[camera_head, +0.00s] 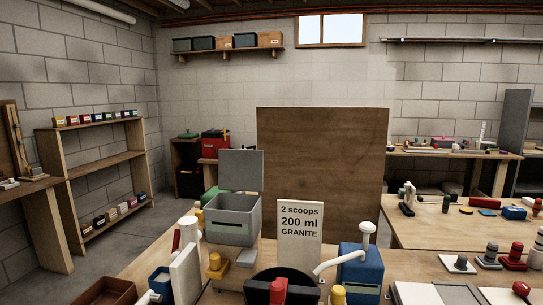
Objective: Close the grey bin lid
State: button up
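The grey bin (232,222) stands on the wooden workbench, left of the middle of the camera_head view. Its lid (241,171) stands open, roughly upright at the bin's back edge. The bin's open top and part of its inside show.
A white sign (300,233) stands right of the bin, before a large brown panel (322,155). A yellow knob-like object (215,265) is just in front of the bin. A blue box (360,270) with a white pipe and a dark round vessel (258,283) crowd the front.

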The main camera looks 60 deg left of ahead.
aim_at(240, 171)
jog(key=z, duration=1.3)
jog(key=k, duration=2.05)
jog(key=u, duration=2.55)
jog(key=i, duration=0.45)
